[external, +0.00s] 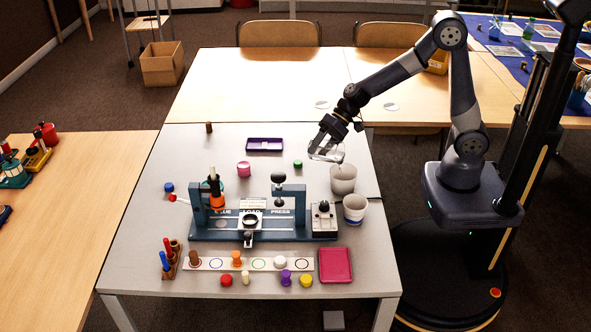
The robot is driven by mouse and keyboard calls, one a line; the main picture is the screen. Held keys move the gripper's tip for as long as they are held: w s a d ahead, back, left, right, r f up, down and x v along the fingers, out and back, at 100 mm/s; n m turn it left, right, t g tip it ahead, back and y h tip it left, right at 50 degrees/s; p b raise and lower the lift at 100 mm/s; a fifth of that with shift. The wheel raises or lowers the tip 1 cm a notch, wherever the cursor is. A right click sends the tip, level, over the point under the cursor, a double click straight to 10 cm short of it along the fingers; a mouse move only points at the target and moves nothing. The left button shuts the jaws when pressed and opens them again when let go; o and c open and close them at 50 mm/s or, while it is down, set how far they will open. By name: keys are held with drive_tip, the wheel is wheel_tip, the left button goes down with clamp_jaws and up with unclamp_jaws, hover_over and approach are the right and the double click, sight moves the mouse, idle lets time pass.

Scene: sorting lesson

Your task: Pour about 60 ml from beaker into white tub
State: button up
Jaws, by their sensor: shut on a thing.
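My gripper (330,141) is shut on a clear beaker (322,153) and holds it tilted above the table, at the table's right side. The beaker is over or just left of the rim of a white tub (343,181). I cannot tell how much liquid is in the beaker or in either tub.
A blue press (265,225) fills the middle of the grey table. In front lie a strip of coloured pegs (210,264) and a pink tray (335,265). A purple tray (264,145) and a green piece (298,163) lie behind. The far wooden tables are mostly clear.

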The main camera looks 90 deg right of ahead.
drive_tip(key=shift+s+a+f+n+t+h+b, duration=0.15)
drive_tip(key=shift+n+t+h+b, duration=0.25)
drive_tip(key=shift+b, duration=1.95)
